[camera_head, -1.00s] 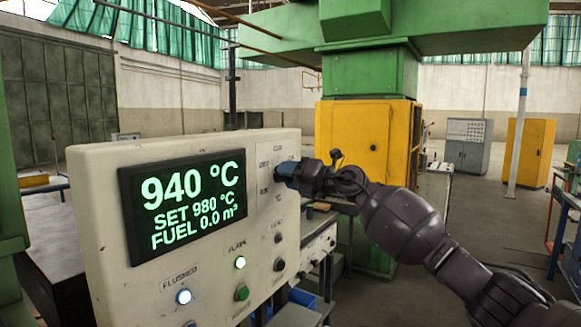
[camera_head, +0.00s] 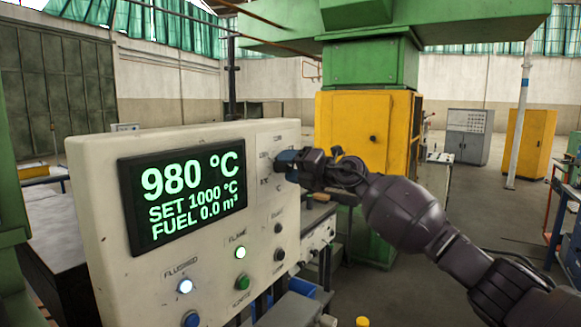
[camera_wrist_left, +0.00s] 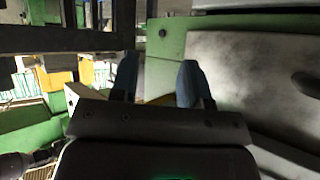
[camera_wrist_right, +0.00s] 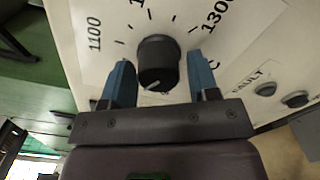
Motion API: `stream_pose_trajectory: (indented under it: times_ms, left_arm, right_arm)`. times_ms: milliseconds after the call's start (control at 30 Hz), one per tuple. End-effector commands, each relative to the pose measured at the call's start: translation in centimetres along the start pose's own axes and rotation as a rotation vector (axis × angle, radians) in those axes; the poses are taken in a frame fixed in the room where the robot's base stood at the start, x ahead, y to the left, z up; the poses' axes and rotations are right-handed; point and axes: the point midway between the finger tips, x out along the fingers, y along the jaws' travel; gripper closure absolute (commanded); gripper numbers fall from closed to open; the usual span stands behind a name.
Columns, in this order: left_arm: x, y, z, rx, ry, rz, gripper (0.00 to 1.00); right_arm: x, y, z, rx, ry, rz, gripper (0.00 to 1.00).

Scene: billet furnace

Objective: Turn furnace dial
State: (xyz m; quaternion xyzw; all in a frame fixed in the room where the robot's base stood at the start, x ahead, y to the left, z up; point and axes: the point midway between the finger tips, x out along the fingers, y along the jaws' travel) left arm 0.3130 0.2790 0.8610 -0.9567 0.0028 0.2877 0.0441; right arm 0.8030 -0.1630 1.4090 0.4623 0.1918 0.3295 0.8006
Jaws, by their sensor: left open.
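The furnace dial (camera_wrist_right: 157,62), a black round knob on a pale scale marked 1100 to 1300, shows in the right wrist view. My right gripper (camera_wrist_right: 159,57) is open, its two blue fingers on either side of the dial, with a gap at the right finger. In the head view my right gripper (camera_head: 283,160) is at the panel's right part and hides the dial. The display (camera_head: 182,195) on the cream control panel (camera_head: 95,230) reads 980 °C, SET 1000 °C, FUEL 0.0 m³. My left gripper (camera_wrist_left: 157,78) is open and empty, away from the panel.
The flushed lamp (camera_head: 185,286) and flame lamp (camera_head: 240,253) are lit. A yellow cabinet (camera_head: 350,130) stands behind. Open floor lies at the right.

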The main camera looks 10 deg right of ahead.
Motion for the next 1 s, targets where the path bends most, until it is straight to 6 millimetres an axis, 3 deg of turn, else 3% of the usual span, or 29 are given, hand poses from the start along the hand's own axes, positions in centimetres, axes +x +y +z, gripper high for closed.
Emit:
stream_pose_trajectory:
  times_ms: [100, 467, 1000]
  left_arm:
    - [0.0, 0.0, 0.0, 0.0, 0.001, 0.0, 0.57]
    - [0.1, 0.0, 0.1, 0.0, 0.002, 0.0, 0.57]
    - [1.2, 0.2, 0.2, 0.001, 0.03, 0.001, 0.57]
  right_arm:
    - [0.0, 0.0, 0.0, 0.0, -0.001, 0.0, 0.29]
    - [-0.5, 0.0, 0.1, -0.002, -0.002, 0.002, 0.29]
    - [-8.9, -0.1, 0.0, -0.002, -0.002, 0.0, 0.29]
